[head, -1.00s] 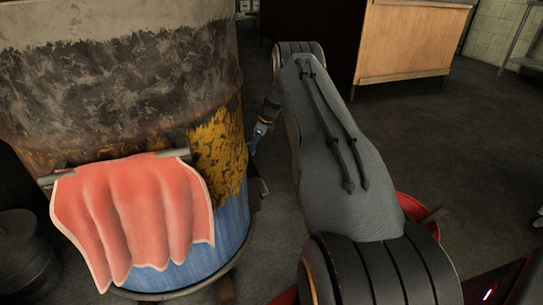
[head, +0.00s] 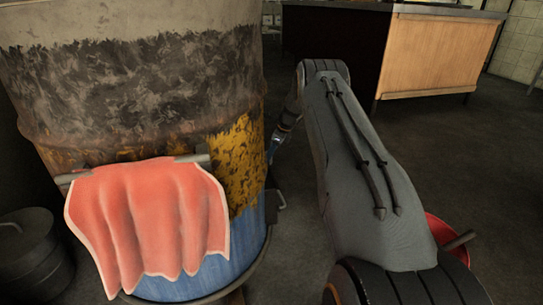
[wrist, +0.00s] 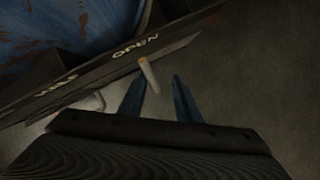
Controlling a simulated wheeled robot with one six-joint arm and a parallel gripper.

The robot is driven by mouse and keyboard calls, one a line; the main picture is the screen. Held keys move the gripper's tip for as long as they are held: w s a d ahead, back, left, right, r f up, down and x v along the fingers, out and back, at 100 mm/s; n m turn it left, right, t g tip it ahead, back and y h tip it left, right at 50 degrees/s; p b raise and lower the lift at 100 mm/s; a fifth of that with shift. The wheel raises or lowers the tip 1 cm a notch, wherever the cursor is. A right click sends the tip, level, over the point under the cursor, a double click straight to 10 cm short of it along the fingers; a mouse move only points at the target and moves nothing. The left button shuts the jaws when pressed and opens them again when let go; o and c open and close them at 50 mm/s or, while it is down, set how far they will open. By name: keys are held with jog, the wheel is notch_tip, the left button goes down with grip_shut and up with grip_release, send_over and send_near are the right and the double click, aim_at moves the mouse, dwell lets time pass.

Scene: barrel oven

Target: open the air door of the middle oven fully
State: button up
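The barrel oven, blue at its base with yellow and soot-black above (head: 232,150), fills the left of the head view. In the wrist view its blue wall (wrist: 60,25) is at the upper left. Below the wall runs a dark band lettered "OPEN" (wrist: 100,68); more lettering to its left is hard to read. A pale peg-like handle (wrist: 149,76) sticks out from the band. My gripper (wrist: 160,80) is open, its two blue fingers apart. The peg lies close to the left fingertip, on its inner side; contact cannot be told. In the head view my gripper (head: 275,152) is beside the barrel's right side.
A red cloth (head: 145,225) hangs on a bar on the barrel's front. A dark lidded pot (head: 35,255) stands at the left. A red container (head: 448,235) is partly behind my arm. A wooden cabinet (head: 435,55) stands behind. The floor at right is clear.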

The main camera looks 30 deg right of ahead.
jog(key=shift+r, duration=0.2)
jog(key=shift+s+d+r, duration=0.1)
jog(key=shift+d+r, duration=0.05)
jog(key=shift+r, duration=0.1)
jog(key=p+v, duration=0.3)
jog(key=v, duration=0.4)
jog(key=shift+p, duration=0.35)
jog(key=shift+f, duration=0.1)
